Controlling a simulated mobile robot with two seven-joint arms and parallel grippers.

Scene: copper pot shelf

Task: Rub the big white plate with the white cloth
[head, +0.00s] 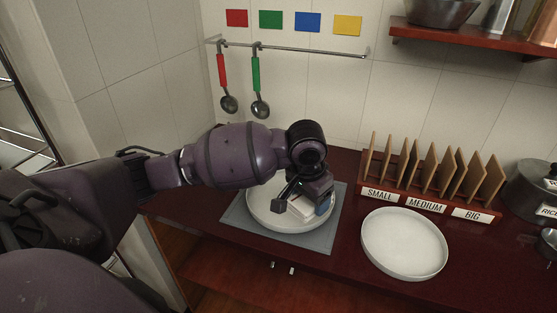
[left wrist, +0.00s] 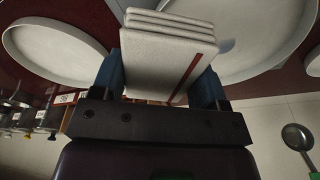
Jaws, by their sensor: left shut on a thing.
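A white plate (head: 262,217) lies on a grey mat on the counter, partly hidden by my left arm. It also shows at the right of the left wrist view (left wrist: 265,60). My left gripper (head: 305,204) is above this plate, shut on a folded white cloth (head: 308,207) with a red stripe. The cloth's folds show clearly between the fingers in the left wrist view (left wrist: 165,55). I cannot tell whether the cloth touches the plate. A second white plate (head: 404,243) lies empty on the bare counter to the right. My right gripper is not in view.
A wooden rack (head: 432,200) labelled SMALL, MEDIUM and BIG stands behind the second plate, its slots without plates. A metal pot (head: 533,190) is at the far right. Ladles (head: 259,106) hang from a wall rail at the back. The grey mat (head: 318,239) lies near the counter's front edge.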

